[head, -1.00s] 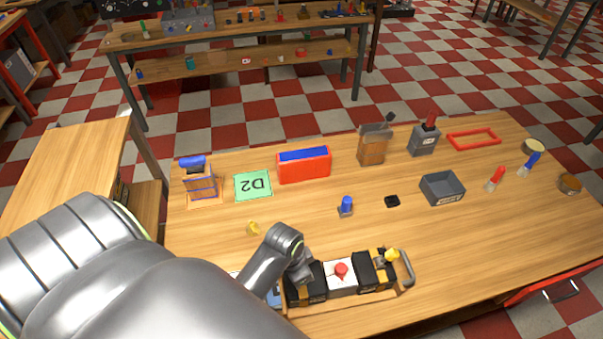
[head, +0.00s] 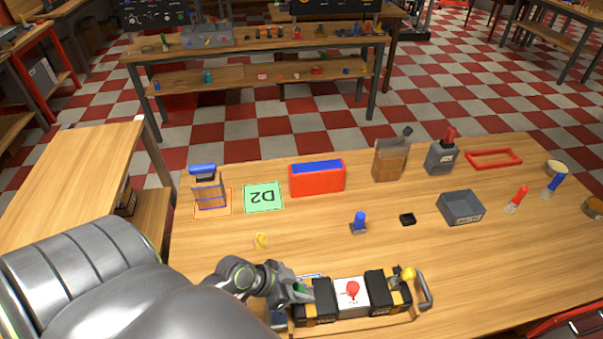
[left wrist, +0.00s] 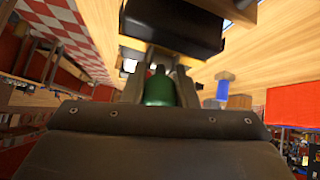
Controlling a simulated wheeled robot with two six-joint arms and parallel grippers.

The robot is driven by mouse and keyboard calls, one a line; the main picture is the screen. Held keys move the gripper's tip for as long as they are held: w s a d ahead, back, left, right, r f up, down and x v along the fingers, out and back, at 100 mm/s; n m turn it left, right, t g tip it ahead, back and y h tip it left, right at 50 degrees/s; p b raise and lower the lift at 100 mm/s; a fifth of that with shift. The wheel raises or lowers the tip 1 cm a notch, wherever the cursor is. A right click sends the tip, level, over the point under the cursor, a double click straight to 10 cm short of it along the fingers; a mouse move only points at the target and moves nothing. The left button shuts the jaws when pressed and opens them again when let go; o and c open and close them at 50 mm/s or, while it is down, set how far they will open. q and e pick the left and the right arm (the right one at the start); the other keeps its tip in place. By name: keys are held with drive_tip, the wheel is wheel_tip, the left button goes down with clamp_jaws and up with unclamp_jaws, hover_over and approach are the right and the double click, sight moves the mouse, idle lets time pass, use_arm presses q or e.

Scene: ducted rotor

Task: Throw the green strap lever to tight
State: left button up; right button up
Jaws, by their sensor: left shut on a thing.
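The green strap lever (left wrist: 159,88) shows in the left wrist view as a rounded green piece between my left gripper's fingers. A bit of green also shows in the head view (head: 300,287). My left gripper (head: 302,292) is shut on it at the left end of the device with black blocks. The device (head: 352,294) has a white middle plate with a red knob and a yellow knob at its right end. The lever's base and any tight mark are hidden by my gripper. My right gripper is not in view.
A small yellow piece (head: 261,241) and a blue-topped peg (head: 359,222) stand behind the device. A grey metal handle (head: 424,291) rises at its right end. The table's middle is mostly clear.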

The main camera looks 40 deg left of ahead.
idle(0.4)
use_arm(q)
drive_tip(key=o, duration=1)
drive_tip(key=shift+s+a+r, duration=0.3)
drive_tip(key=shift+r, duration=0.05)
drive_tip(key=v, duration=1.6)
drive_tip(key=shift+b, duration=0.3)
drive_tip(key=shift+s+a+r, duration=0.1)
